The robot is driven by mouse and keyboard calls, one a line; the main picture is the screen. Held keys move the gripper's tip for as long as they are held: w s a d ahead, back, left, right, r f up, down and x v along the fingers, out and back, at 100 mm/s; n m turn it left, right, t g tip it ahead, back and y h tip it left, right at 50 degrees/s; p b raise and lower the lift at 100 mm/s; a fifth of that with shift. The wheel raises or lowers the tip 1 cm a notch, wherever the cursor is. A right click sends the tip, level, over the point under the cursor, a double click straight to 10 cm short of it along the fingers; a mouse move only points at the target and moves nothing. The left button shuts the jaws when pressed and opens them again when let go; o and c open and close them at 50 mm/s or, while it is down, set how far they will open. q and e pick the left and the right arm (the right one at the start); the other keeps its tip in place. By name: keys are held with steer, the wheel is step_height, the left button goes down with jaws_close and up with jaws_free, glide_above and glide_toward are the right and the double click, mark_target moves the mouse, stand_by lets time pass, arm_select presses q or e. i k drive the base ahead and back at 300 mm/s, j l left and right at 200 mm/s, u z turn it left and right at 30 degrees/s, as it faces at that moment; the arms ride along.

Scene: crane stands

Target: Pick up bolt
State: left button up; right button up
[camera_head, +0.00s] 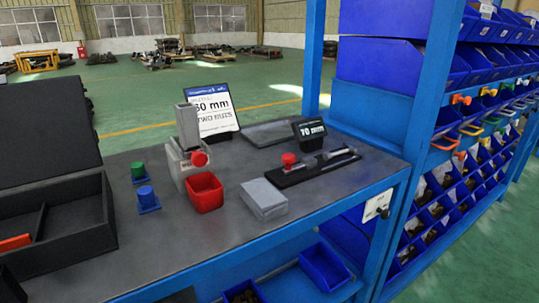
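A grey metal piece that looks like a bolt (341,154) lies along the right part of a low black fixture (312,172) on the workbench. A red knob (289,160) stands up from the left part of this fixture. I cannot make out the bolt's thread or head clearly. Neither of my grippers can be made out in the head view. A dark shape cut off at the lower left edge is too partial to identify.
A grey device (186,150) with a red knob, a red bin (205,193) and a grey block (264,200) stand on the bench (200,250). A black open box (105,215) is at left. Signs stand behind. Blue shelving (421,180) rises at right. The front bench is clear.

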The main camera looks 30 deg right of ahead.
mark_target(327, 156)
steer(key=z, duration=1.25)
